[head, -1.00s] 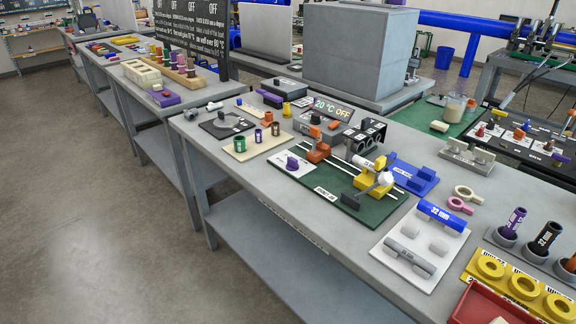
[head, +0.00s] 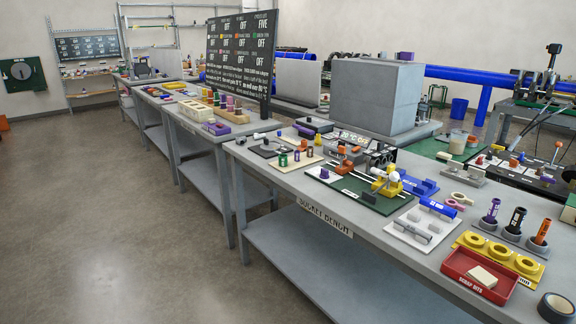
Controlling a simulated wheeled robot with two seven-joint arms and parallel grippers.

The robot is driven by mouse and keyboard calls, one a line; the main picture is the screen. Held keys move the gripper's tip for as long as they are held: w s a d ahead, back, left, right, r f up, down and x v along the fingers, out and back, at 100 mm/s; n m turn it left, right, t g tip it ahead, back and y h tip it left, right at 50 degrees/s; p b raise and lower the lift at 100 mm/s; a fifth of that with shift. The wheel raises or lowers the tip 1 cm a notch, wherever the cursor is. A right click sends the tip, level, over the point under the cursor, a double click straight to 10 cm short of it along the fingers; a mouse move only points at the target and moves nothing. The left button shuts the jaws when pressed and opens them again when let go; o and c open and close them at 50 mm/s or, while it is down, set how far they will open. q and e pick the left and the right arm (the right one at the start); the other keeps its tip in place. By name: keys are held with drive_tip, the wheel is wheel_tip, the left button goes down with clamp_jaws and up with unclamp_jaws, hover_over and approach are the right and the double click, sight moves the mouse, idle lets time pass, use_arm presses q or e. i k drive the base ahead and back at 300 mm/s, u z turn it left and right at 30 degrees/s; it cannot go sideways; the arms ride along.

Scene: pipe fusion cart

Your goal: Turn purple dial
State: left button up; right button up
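A small purple knob (head: 325,173) stands on a white plate at the left end of the green board (head: 381,205) on the bench. It looks like the purple dial, but it is too small to read its setting. Another purple part (head: 217,128) lies on the neighbouring bench to the left; I cannot tell whether it turns. Neither of my grippers is in the head view, and nothing touches the purple knob.
The grey bench (head: 285,191) carries fittings, a red scrap tray (head: 452,274) and a yellow holder (head: 470,240). A dark sign board (head: 241,55) stands behind. A large grey box (head: 378,95) is at the back. The floor (head: 130,230) at left is clear.

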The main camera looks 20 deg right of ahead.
sight(324, 173)
drive_tip(key=u, duration=0.65)
drive_tip(key=i, duration=1.6)
drive_tip(key=z, duration=0.7)
drive_tip(key=i, duration=0.95)
drive_tip(key=z, duration=1.15)
